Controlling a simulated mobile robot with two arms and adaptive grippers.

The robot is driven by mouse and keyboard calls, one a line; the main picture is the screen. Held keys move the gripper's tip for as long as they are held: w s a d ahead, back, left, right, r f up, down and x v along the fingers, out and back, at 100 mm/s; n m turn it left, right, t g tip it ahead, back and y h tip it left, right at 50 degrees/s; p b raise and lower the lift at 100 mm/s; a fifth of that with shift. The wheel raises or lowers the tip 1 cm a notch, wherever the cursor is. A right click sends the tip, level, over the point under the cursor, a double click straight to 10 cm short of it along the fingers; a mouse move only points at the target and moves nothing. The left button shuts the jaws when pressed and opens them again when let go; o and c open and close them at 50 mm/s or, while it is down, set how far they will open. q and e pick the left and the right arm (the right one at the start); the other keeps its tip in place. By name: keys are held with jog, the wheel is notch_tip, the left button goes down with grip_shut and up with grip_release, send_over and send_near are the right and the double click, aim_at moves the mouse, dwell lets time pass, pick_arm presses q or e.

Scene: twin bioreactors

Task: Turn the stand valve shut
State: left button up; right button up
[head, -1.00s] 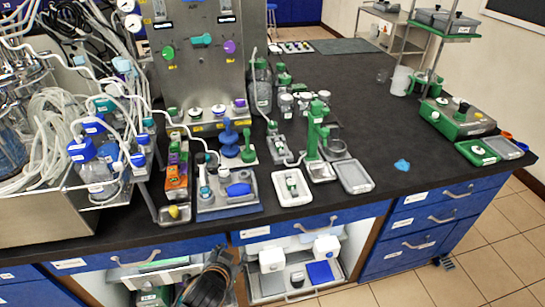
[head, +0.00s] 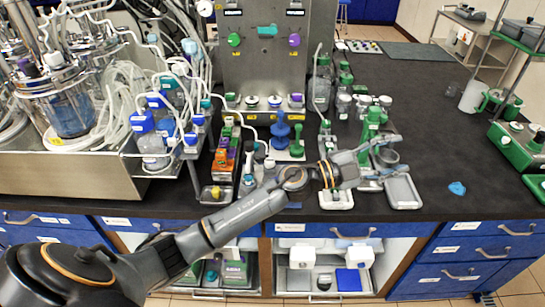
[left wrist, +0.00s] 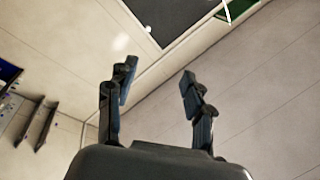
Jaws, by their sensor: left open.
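My left gripper (head: 386,158) reaches in over the bench front, its fingers spread and pointing right. The left wrist view shows its two fingers (left wrist: 157,82) apart with nothing between them. A green stand (head: 371,125) rises from the bench just behind the gripper, and the fingers overlap its lower part. I cannot make out the stand valve or its handle position. A grey tray (head: 403,193) lies in front of the stand. A white tray (head: 336,201) sits below my wrist, partly covered by it. My right gripper is not in view.
Glass vessels and hoses (head: 75,110) crowd the left. A steel panel (head: 262,60) with coloured knobs stands behind. A rack of small bottles (head: 222,165) stands left of my arm. A blue blob (head: 457,188) lies at right; the dark bench (head: 440,130) around it is mostly clear.

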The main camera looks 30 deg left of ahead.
pick_arm(q)
notch_tip(320, 180, down, 2)
jog(key=f+m+g, duration=0.1)
jog(key=m+g, duration=0.4)
jog(key=g, duration=0.1)
jog(key=n+g+y, duration=0.4)
jog(key=g+y, duration=0.4)
jog(key=y, duration=0.8)
send_near(269, 160)
notch_tip(269, 160, down, 9)
jog(key=p, duration=0.3)
jog(key=shift+s+r, duration=0.15)
grip_shut()
